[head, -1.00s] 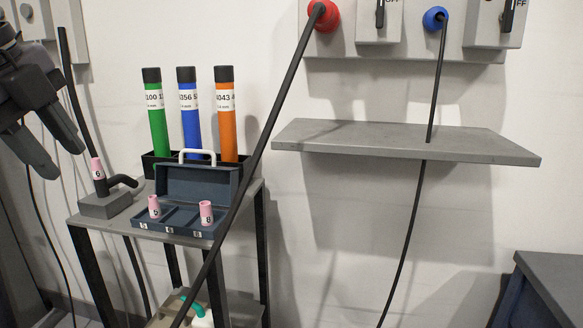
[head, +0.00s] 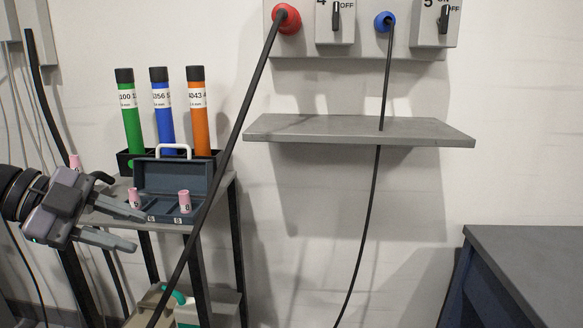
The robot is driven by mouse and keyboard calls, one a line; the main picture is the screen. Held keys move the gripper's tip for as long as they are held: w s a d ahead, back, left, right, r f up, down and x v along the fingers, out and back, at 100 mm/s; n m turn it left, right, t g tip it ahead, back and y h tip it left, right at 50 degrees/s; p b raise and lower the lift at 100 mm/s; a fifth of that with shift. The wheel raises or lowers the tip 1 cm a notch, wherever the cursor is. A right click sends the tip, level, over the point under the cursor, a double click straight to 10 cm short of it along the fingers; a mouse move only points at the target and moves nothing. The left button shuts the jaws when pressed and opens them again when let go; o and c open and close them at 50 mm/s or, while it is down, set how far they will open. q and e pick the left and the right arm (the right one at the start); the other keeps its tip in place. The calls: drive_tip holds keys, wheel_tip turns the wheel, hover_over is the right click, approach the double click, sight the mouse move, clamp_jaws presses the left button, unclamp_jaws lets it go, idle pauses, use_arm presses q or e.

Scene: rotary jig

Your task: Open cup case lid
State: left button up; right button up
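The cup case (head: 165,219) is a dark blue box on the small cart at the left of the head view. Its lid (head: 171,178) stands upright at the back, with a white handle (head: 174,147) on top. Two pink cups, one at the left (head: 135,198) and one at the right (head: 184,201), stand in its compartments. My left gripper (head: 138,229) is at the case's front left, its two fingers spread apart with nothing seen between them. The upper finger overlaps the case's left end in the picture; contact cannot be told. My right gripper is not in view.
Green, blue and orange tubes (head: 163,113) stand in a black holder behind the case. A black cable (head: 230,140) from the red plug crosses in front of the cart's right side. A grey wall shelf (head: 350,130) and a dark table (head: 530,250) are to the right.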

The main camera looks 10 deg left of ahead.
use_arm(q)
drive_tip(key=w+d+f+n+t+y, duration=0.15)
drive_tip(key=f+n+t, duration=0.4)
drive_tip(key=f, duration=0.55)
drive_tip(key=d+f+n+t+y, duration=0.15)
drive_tip(key=f+n+t, duration=0.35)
drive_tip(key=f, duration=0.7)
drive_tip(key=s+d+f+n+g+y, duration=0.2)
drive_tip(key=s+d+f+n+g, duration=0.15)
drive_tip(key=s+d+f, duration=0.35)
drive_tip(key=s+d+f+n+g+y, duration=0.25)
drive_tip(key=s+f+n, duration=0.2)
drive_tip(key=f, duration=0.55)
wheel_tip(320, 180, up, 12)
drive_tip(key=s+p, duration=0.2)
drive_tip(key=p, duration=1.3)
drive_tip(key=shift+s+a, duration=0.2)
drive_tip(key=shift+a, duration=0.2)
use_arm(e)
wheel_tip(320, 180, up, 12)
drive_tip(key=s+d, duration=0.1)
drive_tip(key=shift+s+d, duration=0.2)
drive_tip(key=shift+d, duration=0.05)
use_arm(q)
drive_tip(key=shift+m, duration=0.25)
